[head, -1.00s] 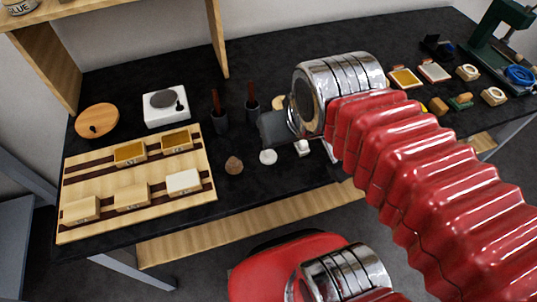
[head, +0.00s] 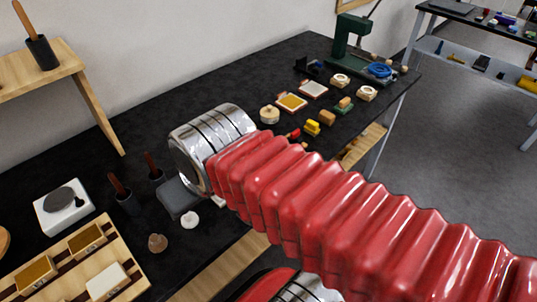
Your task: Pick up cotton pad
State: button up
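A small round white thing (head: 190,219), which looks like the cotton pad, lies on the black bench top near its front edge in the head view. My gripper (head: 178,197) shows as a dark grey block below the chrome end of my arm. In the picture it is just above and left of the white thing. I cannot tell whether they touch. The fingertips are not clear, so I cannot see whether the gripper is open or shut.
A brown lump (head: 157,243) lies left of the white thing. Two dark cups with brown handles (head: 126,200) stand behind. A white scale (head: 64,207) and a wooden rack with boxes (head: 125,255) are at left. Small pads and blocks (head: 291,102) and a green press (head: 346,45) are farther right.

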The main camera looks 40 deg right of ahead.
aim_at(190, 220)
jog(key=k, duration=1.35)
jog(key=u, duration=0.6)
jog(key=i, duration=1.45)
jog(key=z, duration=0.05)
